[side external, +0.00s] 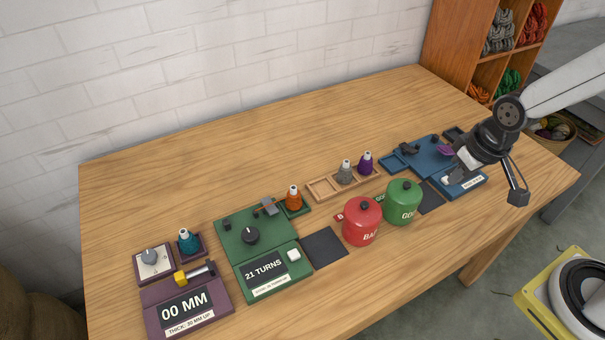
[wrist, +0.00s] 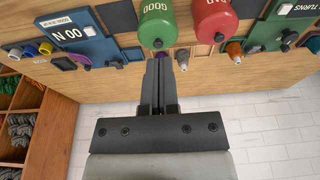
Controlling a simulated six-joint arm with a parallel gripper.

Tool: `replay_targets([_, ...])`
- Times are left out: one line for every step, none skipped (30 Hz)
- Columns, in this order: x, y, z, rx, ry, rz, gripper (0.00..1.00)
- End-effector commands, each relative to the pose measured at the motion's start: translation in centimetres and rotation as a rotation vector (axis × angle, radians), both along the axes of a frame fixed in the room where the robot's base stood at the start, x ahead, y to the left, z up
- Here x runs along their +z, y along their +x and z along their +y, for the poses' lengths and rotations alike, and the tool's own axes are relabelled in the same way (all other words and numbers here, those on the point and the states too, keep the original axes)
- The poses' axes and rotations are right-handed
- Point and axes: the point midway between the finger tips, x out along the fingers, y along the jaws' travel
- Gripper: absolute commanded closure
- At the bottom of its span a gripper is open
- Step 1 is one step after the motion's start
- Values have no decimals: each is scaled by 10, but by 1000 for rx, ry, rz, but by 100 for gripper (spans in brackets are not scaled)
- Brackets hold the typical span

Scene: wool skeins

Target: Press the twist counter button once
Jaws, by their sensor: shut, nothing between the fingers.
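The twist counter is a green box (side external: 240,238) on the table, left of centre in the side view. Its dark display (side external: 264,270) reads 21 TURNS, with a white square button (side external: 294,254) beside it and a black knob on its upper panel. In the wrist view the green counter (wrist: 262,34) is at the upper right, with its white button (wrist: 284,9) near the top edge. My gripper (wrist: 160,62) is shut and empty.
Red (side external: 361,222) and green (side external: 403,203) lidded jars stand between my gripper and the counter. A wooden tray (side external: 322,188) with wool cones is behind them. A blue device (side external: 432,154) is near my gripper, a purple gauge (side external: 187,305) at far left. The table's back is clear.

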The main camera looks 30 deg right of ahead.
Motion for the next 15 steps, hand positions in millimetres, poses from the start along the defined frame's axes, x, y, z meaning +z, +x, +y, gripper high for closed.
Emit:
replay_targets([-1, 2, 2, 1, 2, -4, 100])
replay_targets([-1, 4, 3, 1, 3, -8, 100])
replay_targets([-2, 6, 5, 0, 5, -13, 100])
replay_targets([-3, 9, 7, -2, 7, -18, 100])
replay_targets([-3, 11, 9, -4, 10, -24, 100])
replay_targets([-5, 15, 13, -4, 13, -33, 100])
replay_targets([-6, 19, 16, -6, 17, -42, 100])
replay_targets([-7, 23, 20, -8, 21, -51, 100])
replay_targets([-8, 28, 25, -10, 28, -64, 100])
replay_targets([-10, 32, 30, -13, 34, -74, 100])
replay_targets([-11, 37, 35, -15, 41, -86, 100])
replay_targets([-14, 43, 42, -18, 49, -101, 100])
replay_targets([-16, 48, 47, -21, 58, -113, 100])
replay_targets([-17, 53, 53, -23, 67, -126, 100])
replay_targets([-20, 59, 62, -26, 79, -142, 100])
